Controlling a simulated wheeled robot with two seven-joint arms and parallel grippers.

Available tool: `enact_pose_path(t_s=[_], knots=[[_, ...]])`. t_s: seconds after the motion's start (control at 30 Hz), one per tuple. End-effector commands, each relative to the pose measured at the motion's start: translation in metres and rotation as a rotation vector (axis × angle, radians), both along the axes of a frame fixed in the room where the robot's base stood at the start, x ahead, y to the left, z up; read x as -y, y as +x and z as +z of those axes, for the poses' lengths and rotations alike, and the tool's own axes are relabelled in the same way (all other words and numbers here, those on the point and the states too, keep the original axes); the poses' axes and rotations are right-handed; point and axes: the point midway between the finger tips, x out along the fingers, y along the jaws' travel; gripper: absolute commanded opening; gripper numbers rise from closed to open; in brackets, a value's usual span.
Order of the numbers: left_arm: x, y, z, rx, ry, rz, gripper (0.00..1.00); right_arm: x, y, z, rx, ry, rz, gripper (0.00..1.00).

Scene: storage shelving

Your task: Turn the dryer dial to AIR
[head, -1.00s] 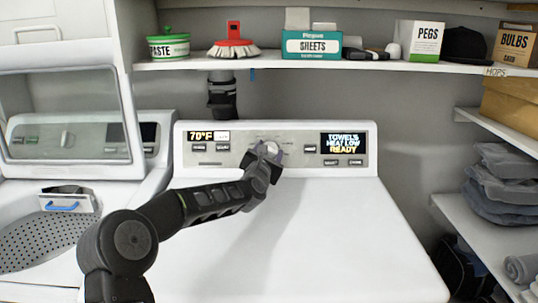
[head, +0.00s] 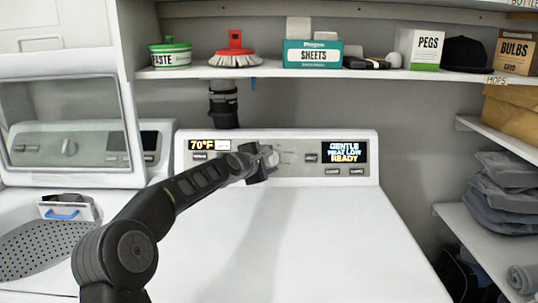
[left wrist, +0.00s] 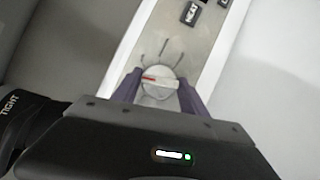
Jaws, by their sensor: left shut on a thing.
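The dryer (head: 300,220) stands in the middle with its control panel (head: 290,157) at the back. Its right display (head: 345,151) reads GENTLE, HEAT LOW, READY; the left display (head: 203,145) reads 70°F. My left gripper (head: 265,158) is at the panel, shut on the dial, and hides most of it in the head view. In the left wrist view the round pale dial (left wrist: 160,82) sits between the two purple fingers of my left gripper (left wrist: 158,92), with a red mark on its face. My right gripper is not in view.
A shelf above holds a green-lidded paste tub (head: 171,53), a red brush (head: 235,50), a SHEETS box (head: 312,54) and a PEGS box (head: 420,48). An open washer (head: 60,235) stands at the left. The dryer top is clear except for my arm.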

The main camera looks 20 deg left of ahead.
Motion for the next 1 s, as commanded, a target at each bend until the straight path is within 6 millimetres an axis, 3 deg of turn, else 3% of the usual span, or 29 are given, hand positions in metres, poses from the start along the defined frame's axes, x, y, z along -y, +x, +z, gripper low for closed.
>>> enact_pose_path(t_s=[0.03,0.5,0.73,1.0], knots=[[0.000,0.000,0.007,-0.019,0.036,-0.020,0.10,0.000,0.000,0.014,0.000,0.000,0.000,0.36],[0.001,0.002,0.009,-0.184,0.375,-0.197,0.10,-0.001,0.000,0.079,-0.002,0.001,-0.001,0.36],[0.001,0.002,0.007,-0.230,0.474,-0.247,0.10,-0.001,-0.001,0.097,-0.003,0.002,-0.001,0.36],[0.000,0.002,0.003,-0.251,0.515,-0.269,0.10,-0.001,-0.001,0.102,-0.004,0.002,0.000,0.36]])
